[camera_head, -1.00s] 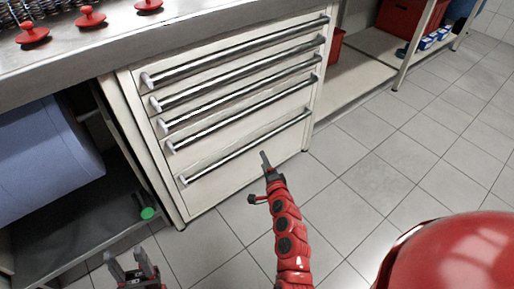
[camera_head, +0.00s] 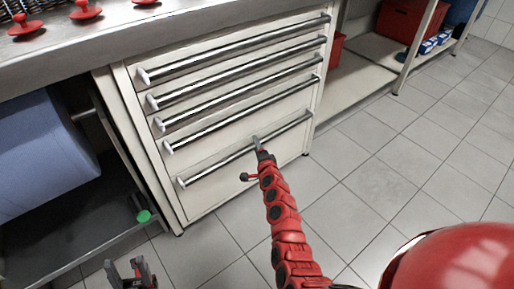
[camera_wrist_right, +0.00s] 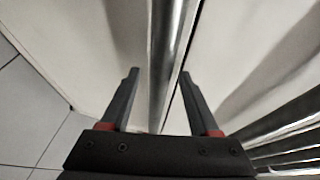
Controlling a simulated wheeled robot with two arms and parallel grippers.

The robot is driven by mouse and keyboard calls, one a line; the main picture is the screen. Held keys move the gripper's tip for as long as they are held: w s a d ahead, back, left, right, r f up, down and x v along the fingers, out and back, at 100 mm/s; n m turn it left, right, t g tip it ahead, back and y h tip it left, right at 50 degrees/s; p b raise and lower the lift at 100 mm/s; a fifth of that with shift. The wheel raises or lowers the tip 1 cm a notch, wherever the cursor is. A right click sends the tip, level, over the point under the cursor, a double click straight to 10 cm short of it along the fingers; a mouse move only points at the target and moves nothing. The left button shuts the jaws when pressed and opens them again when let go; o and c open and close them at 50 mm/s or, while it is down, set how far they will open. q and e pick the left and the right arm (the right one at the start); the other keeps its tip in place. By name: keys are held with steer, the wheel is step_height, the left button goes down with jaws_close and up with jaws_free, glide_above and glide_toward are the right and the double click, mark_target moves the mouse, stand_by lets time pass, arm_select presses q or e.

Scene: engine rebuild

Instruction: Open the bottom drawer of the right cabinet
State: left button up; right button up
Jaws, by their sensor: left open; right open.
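The cabinet (camera_head: 218,187) is cream-coloured with several drawers, each with a long metal bar handle. The bottom drawer is closed, and its handle (camera_head: 212,167) runs along its upper part. My right gripper (camera_head: 257,142) is at the middle of that handle. In the right wrist view the open fingers (camera_wrist_right: 160,85) lie either side of a vertical-looking bar handle (camera_wrist_right: 165,60); I cannot tell whether they touch it. My left gripper (camera_head: 131,268) is open and empty, low at the bottom left of the head view, away from the cabinet.
A workbench top (camera_head: 180,25) with red knobs (camera_head: 86,10) runs above the cabinet. A blue roll (camera_head: 42,155) and a green-ended object (camera_head: 143,216) are on the left shelf. Red bins (camera_head: 402,20) stand on the right shelf. Tiled floor (camera_head: 380,170) in front is clear.

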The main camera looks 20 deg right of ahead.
jaws_close()
stand_by(1.3)
